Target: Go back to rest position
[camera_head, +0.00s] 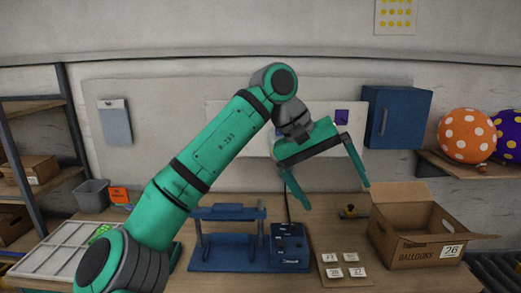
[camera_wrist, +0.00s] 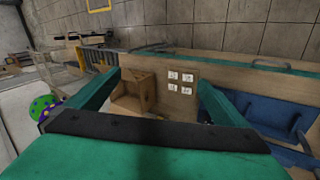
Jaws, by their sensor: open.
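My green arm rises from the lower left of the head view and bends down at a raised elbow. My gripper (camera_head: 328,193) hangs in the air above the workbench (camera_head: 335,215), with its two green fingers spread wide and nothing between them. In the wrist view my gripper (camera_wrist: 160,88) also shows both fingers apart. Beyond them lie the cardboard box (camera_wrist: 133,92) and the board with numbered white cards (camera_wrist: 180,82). My gripper touches nothing that I can see.
A blue press frame (camera_head: 225,240) and a dark blue control box (camera_head: 289,247) stand on the bench. The open cardboard box (camera_head: 415,240) is at the right, near the card board (camera_head: 343,270). A wall shelf holds an orange balloon (camera_head: 466,135). A pale tray (camera_head: 62,250) lies at the left.

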